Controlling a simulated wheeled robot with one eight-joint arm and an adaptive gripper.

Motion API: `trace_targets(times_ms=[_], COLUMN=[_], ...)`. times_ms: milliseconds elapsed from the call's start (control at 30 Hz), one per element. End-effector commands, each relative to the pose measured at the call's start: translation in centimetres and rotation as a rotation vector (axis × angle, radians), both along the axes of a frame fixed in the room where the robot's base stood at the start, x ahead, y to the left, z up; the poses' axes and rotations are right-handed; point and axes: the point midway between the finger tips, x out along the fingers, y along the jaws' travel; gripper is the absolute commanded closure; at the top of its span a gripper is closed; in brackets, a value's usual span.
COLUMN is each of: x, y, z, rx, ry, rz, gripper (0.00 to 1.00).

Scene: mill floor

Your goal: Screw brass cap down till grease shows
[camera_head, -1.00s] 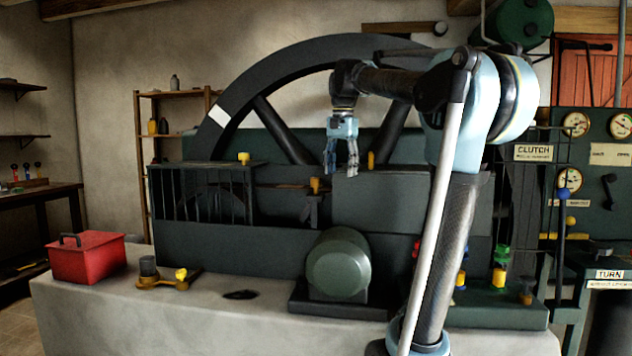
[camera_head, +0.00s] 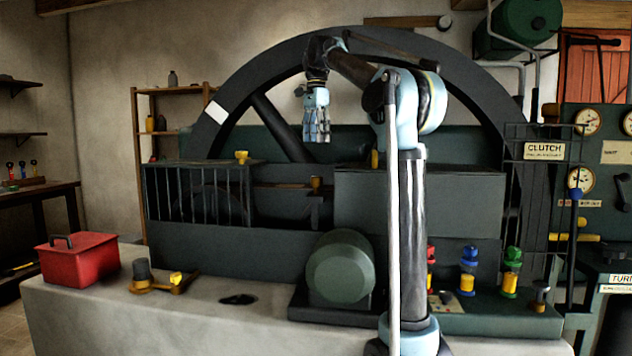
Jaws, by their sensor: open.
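Several small brass-coloured caps show in the head view, and I cannot tell which one is the task's cap. One brass cap (camera_head: 242,157) sits on top of the left railed guard. A second brass cap (camera_head: 316,183) stands on a dark post at the middle of the machine. A third brass piece (camera_head: 374,158) is partly hidden behind my arm. My gripper (camera_head: 316,139) hangs fingers-down in front of the flywheel, above the second cap and apart from it. It is open and empty. No grease is visible.
A large dark flywheel (camera_head: 222,97) rises behind the machine. A red toolbox (camera_head: 82,260) and a brass fitting (camera_head: 176,279) stand on the pale plinth (camera_head: 150,325). A green motor (camera_head: 340,266) is in front. Coloured bottles (camera_head: 467,270) stand at right, near a clutch sign (camera_head: 543,151).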

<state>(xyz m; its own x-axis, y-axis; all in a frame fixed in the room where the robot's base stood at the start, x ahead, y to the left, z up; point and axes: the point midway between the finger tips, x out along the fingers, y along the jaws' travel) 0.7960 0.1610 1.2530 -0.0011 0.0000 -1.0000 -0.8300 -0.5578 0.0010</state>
Motion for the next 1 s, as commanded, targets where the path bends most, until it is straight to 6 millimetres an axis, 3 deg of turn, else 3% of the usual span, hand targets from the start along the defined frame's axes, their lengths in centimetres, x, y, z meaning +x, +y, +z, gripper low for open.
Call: trace_targets(times_ms=[700,1000], x=[-0.1,0.0], y=[-0.2,-0.2], z=[-11.7,-14.6], rx=[0.0,0.0], ry=[0.0,0.0], rz=[-0.001,-0.001], gripper=[0.45,0.45])
